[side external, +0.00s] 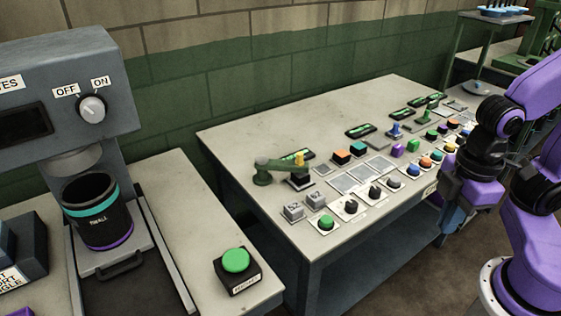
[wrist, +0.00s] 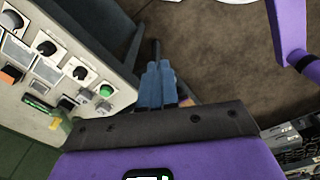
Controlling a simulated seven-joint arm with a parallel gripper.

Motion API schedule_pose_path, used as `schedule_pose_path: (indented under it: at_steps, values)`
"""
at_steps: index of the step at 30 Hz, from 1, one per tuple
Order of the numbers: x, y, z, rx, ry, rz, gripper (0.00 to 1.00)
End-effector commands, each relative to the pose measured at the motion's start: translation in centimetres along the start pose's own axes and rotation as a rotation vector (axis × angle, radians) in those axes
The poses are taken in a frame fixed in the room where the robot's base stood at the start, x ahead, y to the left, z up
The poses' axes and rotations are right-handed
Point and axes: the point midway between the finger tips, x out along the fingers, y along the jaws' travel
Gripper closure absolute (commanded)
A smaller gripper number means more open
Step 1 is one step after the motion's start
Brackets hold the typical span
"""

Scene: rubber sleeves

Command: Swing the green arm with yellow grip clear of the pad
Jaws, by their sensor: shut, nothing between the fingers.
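The green arm (side external: 275,163) with its yellow grip (side external: 299,158) is on the left part of the grey table. It runs from a round green pivot on the left, and its grip end is over the dark pad (side external: 298,182). In the wrist view the green arm (wrist: 40,105) and the yellow grip (wrist: 56,124) show small at the lower left. My gripper (side external: 449,228) hangs beyond the table's front edge at the right, well away from the green arm. In the wrist view its blue fingers (wrist: 157,84) are together and empty.
The table (side external: 240,140) carries several buttons, knobs and switches close to the arm, including a green button (side external: 326,222) and black knobs (side external: 351,206). A grey machine (side external: 60,90) with a black cup (side external: 95,212) stands at the left. The table's back left is bare.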

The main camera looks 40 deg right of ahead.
Motion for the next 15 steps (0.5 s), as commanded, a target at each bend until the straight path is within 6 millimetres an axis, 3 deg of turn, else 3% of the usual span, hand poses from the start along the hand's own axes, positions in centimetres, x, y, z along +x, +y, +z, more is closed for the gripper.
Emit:
schedule_pose_path:
  at_steps: [4, 8, 9, 15]
  values:
    - [0.0, 0.0, 0.0, 0.000, 0.000, 0.000, 1.00]
    - [-0.2, 0.2, -0.5, 0.023, 0.000, 0.000, 0.58]
    - [-0.4, 0.5, -1.0, 0.047, -0.001, 0.001, 0.53]
    - [-2.2, 3.7, -6.3, 0.326, -0.004, 0.004, 0.53]
